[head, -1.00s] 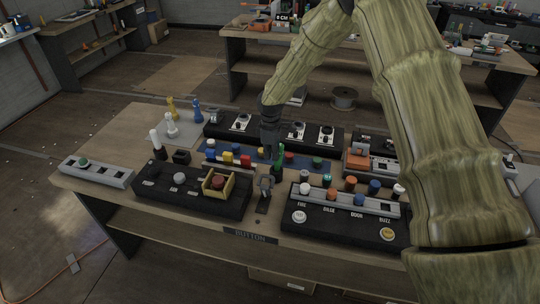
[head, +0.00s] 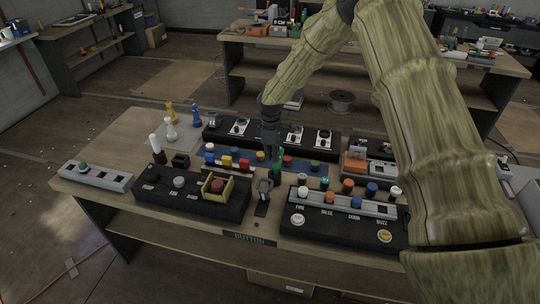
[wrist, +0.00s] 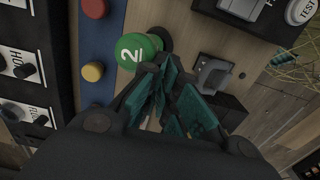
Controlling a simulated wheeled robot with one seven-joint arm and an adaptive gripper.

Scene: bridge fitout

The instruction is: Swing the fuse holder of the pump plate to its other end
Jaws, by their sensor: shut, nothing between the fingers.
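My gripper (head: 273,154) points down over the middle of the bench, shut and empty. In the wrist view its teal-padded fingers (wrist: 165,85) are together beside a green knob marked 2 (wrist: 136,53). A small grey hinged-looking part on a black base (head: 263,187) stands at the bench's front middle, and I take it for the fuse holder. In the wrist view this grey part (wrist: 212,76) lies to the right of the fingers, apart from them. I cannot read a pump label, nor tell for sure at which end the holder lies.
A black panel with a yellow guard (head: 217,187) stands left of the holder, and a labelled button panel (head: 340,228) stands right. A panel with dials (head: 267,133) is further back.

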